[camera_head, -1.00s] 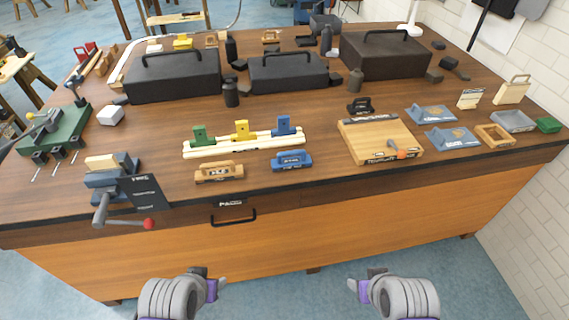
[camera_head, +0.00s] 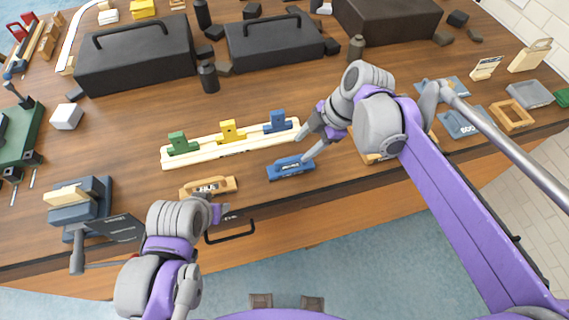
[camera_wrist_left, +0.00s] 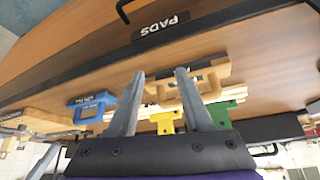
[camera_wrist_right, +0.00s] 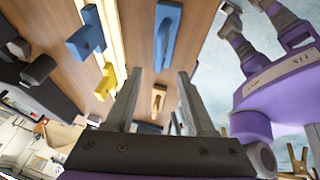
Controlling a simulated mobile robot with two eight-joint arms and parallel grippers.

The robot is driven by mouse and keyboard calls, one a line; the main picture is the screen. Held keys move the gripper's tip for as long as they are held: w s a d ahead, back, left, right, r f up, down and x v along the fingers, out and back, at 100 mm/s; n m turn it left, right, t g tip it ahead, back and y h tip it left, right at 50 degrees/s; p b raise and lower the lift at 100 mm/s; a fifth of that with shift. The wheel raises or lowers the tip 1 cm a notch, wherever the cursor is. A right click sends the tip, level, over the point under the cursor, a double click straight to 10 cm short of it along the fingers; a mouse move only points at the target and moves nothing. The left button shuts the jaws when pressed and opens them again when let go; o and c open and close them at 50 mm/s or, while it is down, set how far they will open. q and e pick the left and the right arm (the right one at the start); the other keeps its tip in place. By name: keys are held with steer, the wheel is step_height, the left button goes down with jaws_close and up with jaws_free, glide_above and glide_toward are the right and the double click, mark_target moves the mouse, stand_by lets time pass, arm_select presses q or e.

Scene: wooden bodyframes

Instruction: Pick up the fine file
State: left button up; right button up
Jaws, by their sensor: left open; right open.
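Two handled blocks lie at the table's front edge, a blue one (camera_head: 291,167) and a wooden one (camera_head: 208,187). Their labels are too small to read, so I cannot tell which is the fine file. My right gripper (camera_head: 308,146) is open and empty, just above and beside the blue block. The blue block also shows beyond its fingers in the right wrist view (camera_wrist_right: 167,35). My left gripper (camera_head: 223,208) is open and empty by the front edge, near the wooden block, which shows beyond its fingers in the left wrist view (camera_wrist_left: 192,85).
A cream rack (camera_head: 205,152) with green, yellow and blue clips stands behind the blocks. A vise (camera_head: 80,205) is at the left. Dark cases (camera_head: 135,60) stand at the back. My right arm partly covers a wooden board. A drawer handle (camera_head: 230,234) sits below the edge.

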mark_target(290, 159)
steer(key=x, duration=0.3)
steer(key=shift+s+d, duration=0.15)
steer(key=shift+s, duration=0.1)
steer(key=shift+w+x, duration=0.2)
steer(key=shift+x, duration=1.4)
steer(key=shift+w+x, duration=0.15)
steer(key=shift+x, duration=1.4)
steer(key=shift+r, duration=0.1)
steer(key=shift+c, duration=0.3)
jaws_close()
